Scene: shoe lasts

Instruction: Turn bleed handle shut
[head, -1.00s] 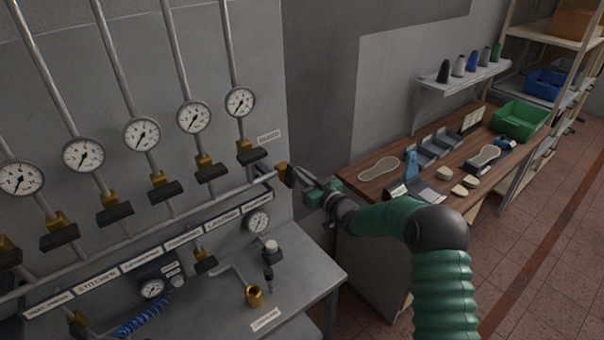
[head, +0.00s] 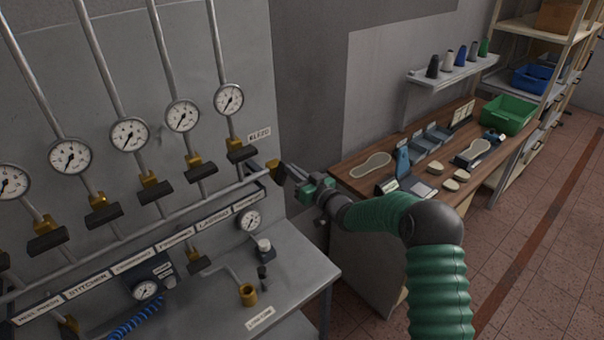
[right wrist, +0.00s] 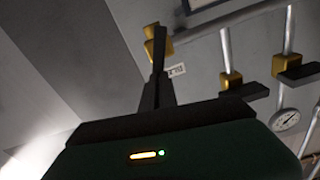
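The brass bleed valve (head: 272,170) is on the right end of the manifold pipe, below the BLEED label (head: 259,135). Its dark handle (right wrist: 157,45) shows edge-on in the right wrist view, in front of the brass body (right wrist: 153,36). My right gripper (head: 287,173) reaches the valve from the right. In the right wrist view its dark fingers (right wrist: 158,80) are close together with the handle's near end between them. In the head view the gripper partly hides the handle. My left gripper is in neither view.
Several other brass valves with dark handles, such as one near the bleed valve (head: 241,150), line the pipe below round gauges (head: 229,98). A grey bench (head: 290,270) lies below. A wooden worktable (head: 350,180) with shoe parts and a green bin (head: 508,114) stands right.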

